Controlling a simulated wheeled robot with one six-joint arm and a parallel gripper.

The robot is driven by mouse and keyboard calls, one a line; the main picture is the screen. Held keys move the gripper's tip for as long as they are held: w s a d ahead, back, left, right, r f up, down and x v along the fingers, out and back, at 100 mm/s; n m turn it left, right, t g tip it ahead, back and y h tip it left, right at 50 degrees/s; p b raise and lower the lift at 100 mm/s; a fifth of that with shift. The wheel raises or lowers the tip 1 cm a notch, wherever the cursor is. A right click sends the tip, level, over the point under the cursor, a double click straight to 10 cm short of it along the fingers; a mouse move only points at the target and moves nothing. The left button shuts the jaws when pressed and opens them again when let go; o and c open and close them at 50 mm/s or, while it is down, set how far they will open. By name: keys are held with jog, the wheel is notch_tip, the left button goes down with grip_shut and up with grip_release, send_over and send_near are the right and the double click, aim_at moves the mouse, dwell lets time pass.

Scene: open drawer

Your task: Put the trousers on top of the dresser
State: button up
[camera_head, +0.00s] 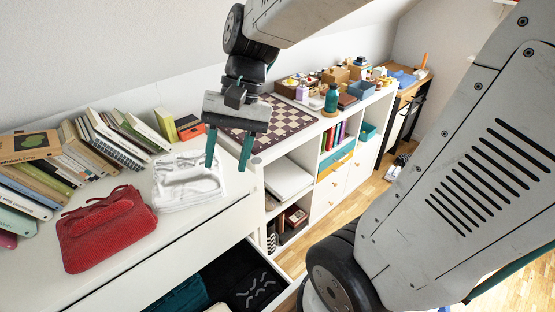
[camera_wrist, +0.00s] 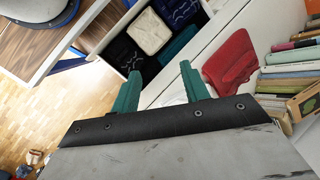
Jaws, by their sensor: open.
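My gripper (camera_head: 228,162) is open and empty above the right part of the white dresser top (camera_head: 215,207). A white folded cloth (camera_head: 188,181) lies flat there, just left of and below the fingers. In the wrist view, my gripper (camera_wrist: 160,72) has its teal fingers apart, with a little of the white cloth (camera_wrist: 173,99) between them. The dresser's open drawer holds a black folded garment with pale marks (camera_head: 250,283) and a teal one (camera_head: 185,296). The wrist view also shows a white folded piece (camera_wrist: 149,32) in it. I cannot tell which garment is the trousers.
A red knitted piece (camera_head: 105,228) lies on the dresser, left of the white cloth. Books (camera_head: 85,150) line the wall behind. A chessboard (camera_head: 270,117) and a teal bottle (camera_head: 331,98) stand on the shelf unit to the right. The front strip of the dresser top is clear.

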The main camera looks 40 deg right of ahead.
jog(key=s+d+r+n+t+h, duration=0.2)
jog(key=s+n+h, duration=0.3)
jog(key=s, duration=0.4)
jog(key=shift+s+d+r+n, duration=0.15)
jog(key=shift+s+d+n, duration=0.2)
jog(key=shift+d, duration=0.35)
